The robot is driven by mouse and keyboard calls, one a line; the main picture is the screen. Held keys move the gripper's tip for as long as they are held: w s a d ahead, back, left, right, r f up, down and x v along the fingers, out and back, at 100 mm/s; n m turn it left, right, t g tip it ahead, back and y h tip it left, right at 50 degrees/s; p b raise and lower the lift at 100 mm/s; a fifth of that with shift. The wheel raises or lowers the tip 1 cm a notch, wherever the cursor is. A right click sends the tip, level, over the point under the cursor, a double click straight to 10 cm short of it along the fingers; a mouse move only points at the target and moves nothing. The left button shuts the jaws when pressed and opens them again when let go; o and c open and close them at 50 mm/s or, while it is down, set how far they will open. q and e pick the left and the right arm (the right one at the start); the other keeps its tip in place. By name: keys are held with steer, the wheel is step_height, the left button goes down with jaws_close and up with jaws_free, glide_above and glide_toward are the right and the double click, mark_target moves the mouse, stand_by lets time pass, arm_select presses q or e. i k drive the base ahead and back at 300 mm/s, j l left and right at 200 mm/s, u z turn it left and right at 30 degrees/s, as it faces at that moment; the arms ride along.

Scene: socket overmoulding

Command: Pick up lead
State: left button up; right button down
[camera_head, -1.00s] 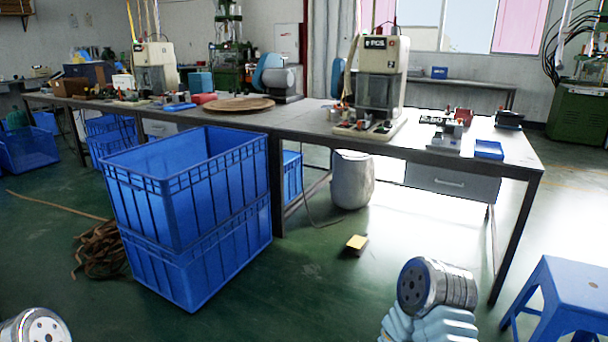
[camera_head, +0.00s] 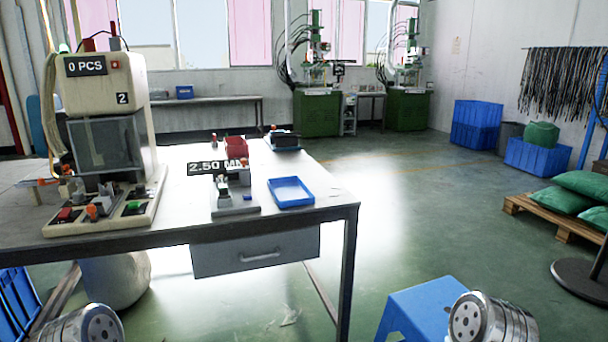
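Many dark, thin, lead-like strands (camera_head: 567,78) hang in a row from a rail on the right wall. I cannot tell from here whether they are the task's lead. No single lead can be made out on the workbench (camera_head: 185,222). Neither of my grippers is in view. Only round silver joints of my arms show at the bottom left and bottom right, well apart from the bench top and the strands.
The bench holds a press machine (camera_head: 105,110) reading "0 PCS", a small gauge (camera_head: 235,198), a blue tray (camera_head: 291,191) and a red bin (camera_head: 236,147). A blue stool (camera_head: 415,305) stands near the front. Open floor lies right of the bench.

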mark_target(223, 187)
steer(key=i+l, duration=0.25)
steer(key=i, duration=0.2)
steer(key=i+l, duration=0.3)
steer(key=i, duration=0.15)
